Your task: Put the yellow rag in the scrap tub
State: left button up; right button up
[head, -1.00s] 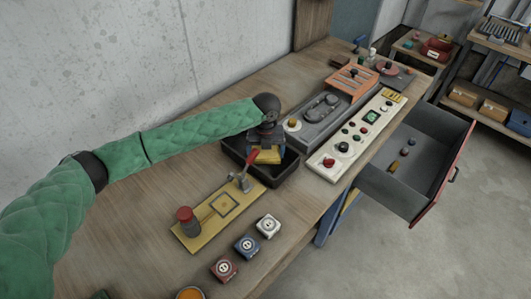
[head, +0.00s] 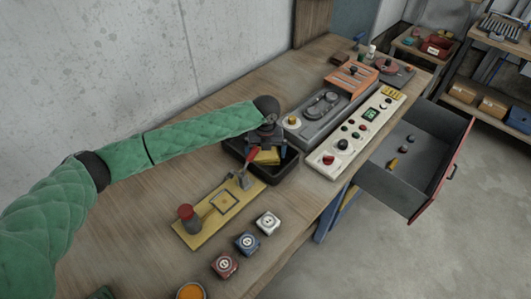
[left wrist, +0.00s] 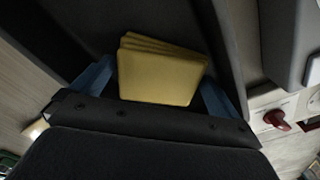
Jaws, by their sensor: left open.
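The yellow rag (head: 267,158) is a folded, layered pad inside the black scrap tub (head: 287,168) on the bench. My left gripper (head: 264,150) reaches down into the tub from the left, around the rag. In the left wrist view the rag (left wrist: 160,77) lies between the two blue fingers of my left gripper (left wrist: 155,82), with the dark tub around it. The fingers are apart, with a little room beside the rag. Whether the rag rests fully on the tub floor is hard to tell. My right gripper is out of view.
Small cubes (head: 247,243) sit at the near edge. An open drawer (head: 420,160) juts out right.

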aim_at(266, 152)
pick_arm(q)
notch_tip(266, 152, up, 5)
jog(key=shift+r+b, duration=0.2)
jog(key=shift+b, duration=0.95)
notch_tip(266, 152, up, 6)
jog(key=b, duration=0.1)
jog(key=shift+r+b, duration=0.2)
jog(key=shift+b, duration=0.1)
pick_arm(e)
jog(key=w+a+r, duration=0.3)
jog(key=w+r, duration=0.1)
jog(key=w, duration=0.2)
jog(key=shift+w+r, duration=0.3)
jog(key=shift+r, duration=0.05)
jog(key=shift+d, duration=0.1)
